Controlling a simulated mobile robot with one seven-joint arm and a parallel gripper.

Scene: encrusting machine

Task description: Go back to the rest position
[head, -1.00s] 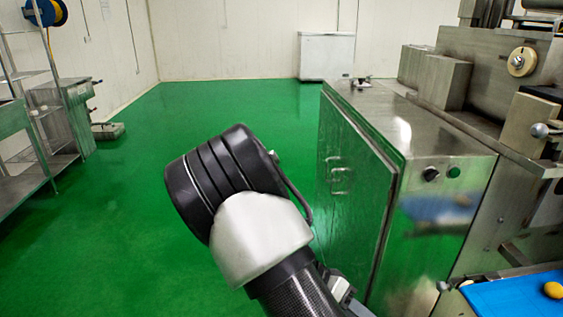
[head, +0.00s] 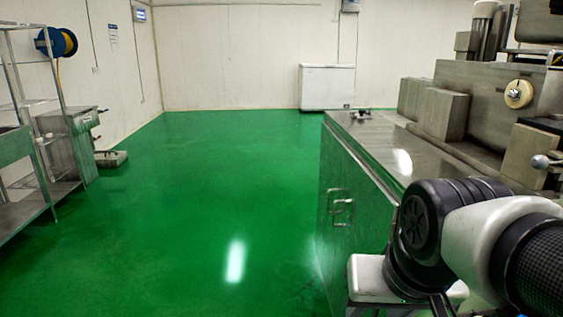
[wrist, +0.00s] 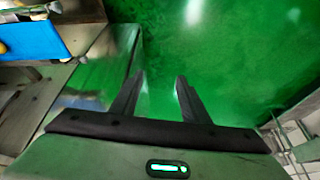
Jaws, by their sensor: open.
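My gripper (wrist: 160,95) shows in the wrist view with its two dark fingers apart and nothing between them. Behind the fingers lie the green floor (wrist: 230,60) and, to the left, the steel side of the machine. In the head view my arm is at the lower right, in front of the steel encrusting machine (head: 385,140). My fingers do not show in the head view.
The steel machine cabinet fills the right side, close to my arm. A blue belt (wrist: 30,42) shows at the wrist view's upper left. Steel shelving (head: 40,150) stands on the left and a white chest (head: 327,87) at the back. The green floor between is clear.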

